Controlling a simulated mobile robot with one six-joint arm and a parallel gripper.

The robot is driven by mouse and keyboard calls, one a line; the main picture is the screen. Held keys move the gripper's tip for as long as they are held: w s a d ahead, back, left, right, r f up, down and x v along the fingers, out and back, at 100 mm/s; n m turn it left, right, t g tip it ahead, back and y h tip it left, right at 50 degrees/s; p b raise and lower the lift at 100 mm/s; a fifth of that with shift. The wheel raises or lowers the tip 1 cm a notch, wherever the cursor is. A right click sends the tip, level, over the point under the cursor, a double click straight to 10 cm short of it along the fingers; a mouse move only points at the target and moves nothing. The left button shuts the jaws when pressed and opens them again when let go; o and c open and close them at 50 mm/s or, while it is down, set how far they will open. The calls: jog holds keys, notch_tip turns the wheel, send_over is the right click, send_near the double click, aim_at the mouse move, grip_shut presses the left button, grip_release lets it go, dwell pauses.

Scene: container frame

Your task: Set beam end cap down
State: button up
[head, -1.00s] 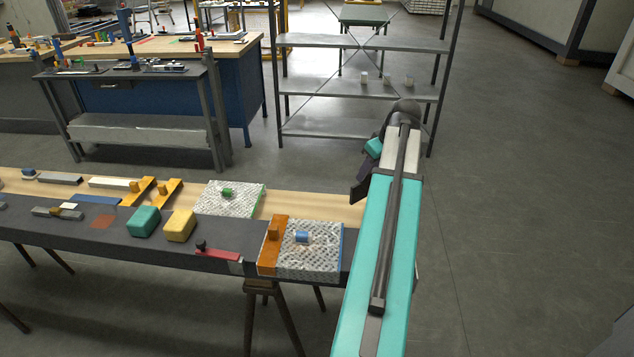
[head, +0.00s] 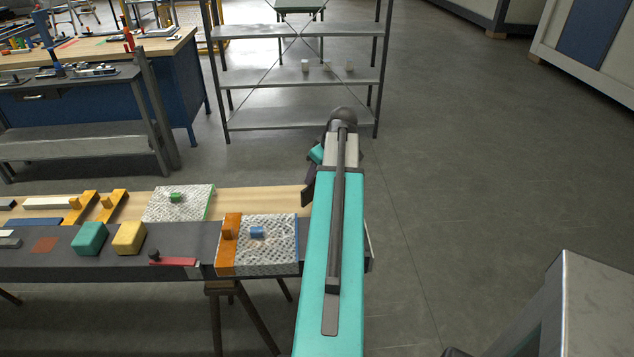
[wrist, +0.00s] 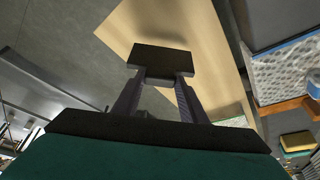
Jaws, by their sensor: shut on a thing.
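The beam end cap (wrist: 162,60) shows in the wrist view as a dark, flat block across the tips of my gripper (wrist: 161,80). The two fingers are shut on it. It appears above the pale wooden tabletop (wrist: 205,35), near an edge of the wood. I cannot tell the height of the gap below it. In the head view my arm hides most of the gripper. Only a dark part of it (head: 309,187) shows left of the arm, at the right end of the bench, and the cap cannot be made out there.
A textured pad with an orange strip (head: 272,255) lies on the bench left of my arm. A second textured pad (head: 190,212), a yellow block (head: 129,238) and a green block (head: 90,238) lie further left. A grey metal box (head: 590,310) stands at lower right. Open floor lies right of the bench.

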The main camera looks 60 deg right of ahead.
jog(key=shift+f+p, duration=0.45)
jog(key=shift+f, duration=1.35)
jog(key=shift+f, duration=0.15)
jog(key=o, duration=1.3)
jog(key=shift+r, duration=0.25)
jog(key=shift+b+v, duration=1.05)
jog(key=shift+v, duration=4.9)
jog(key=shift+s, duration=0.1)
